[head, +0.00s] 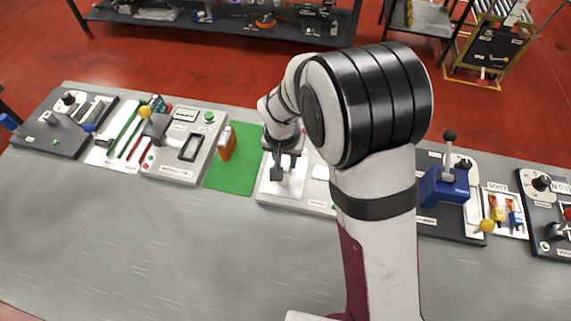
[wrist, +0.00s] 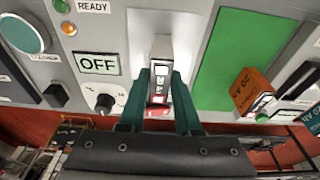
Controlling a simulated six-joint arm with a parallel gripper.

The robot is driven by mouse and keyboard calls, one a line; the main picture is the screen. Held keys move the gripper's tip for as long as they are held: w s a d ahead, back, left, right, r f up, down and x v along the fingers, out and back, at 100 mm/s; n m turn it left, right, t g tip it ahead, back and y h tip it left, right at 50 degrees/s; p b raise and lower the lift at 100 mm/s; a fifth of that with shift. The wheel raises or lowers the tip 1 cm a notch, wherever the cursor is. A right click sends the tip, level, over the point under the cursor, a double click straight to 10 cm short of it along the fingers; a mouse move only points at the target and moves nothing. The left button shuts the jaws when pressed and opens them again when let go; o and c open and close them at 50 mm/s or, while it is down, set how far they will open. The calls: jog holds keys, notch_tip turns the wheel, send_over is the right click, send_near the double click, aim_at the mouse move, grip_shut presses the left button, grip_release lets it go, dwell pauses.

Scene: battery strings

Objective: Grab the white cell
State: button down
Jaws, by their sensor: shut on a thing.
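The white cell (wrist: 161,48) has a label with dark lettering and a red band at its near end. In the wrist view it lies between the two teal fingers of my gripper (wrist: 160,78), which are shut on its sides. It is over a pale strip of a grey panel (wrist: 215,15), beside the OFF display (wrist: 98,64). I cannot tell whether it still touches the panel. In the head view my gripper (head: 285,176) is low over the grey panel right of the green mat, and the cell is hard to make out there.
The green mat (head: 234,172) lies left of my gripper in the head view. An orange cell (head: 227,143) stands on its left edge; it also shows in the wrist view (wrist: 252,88). More panels line the bench (head: 150,240), whose front is clear.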

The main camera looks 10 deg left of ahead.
aim_at(287, 157)
jog(key=shift+r, duration=2.55)
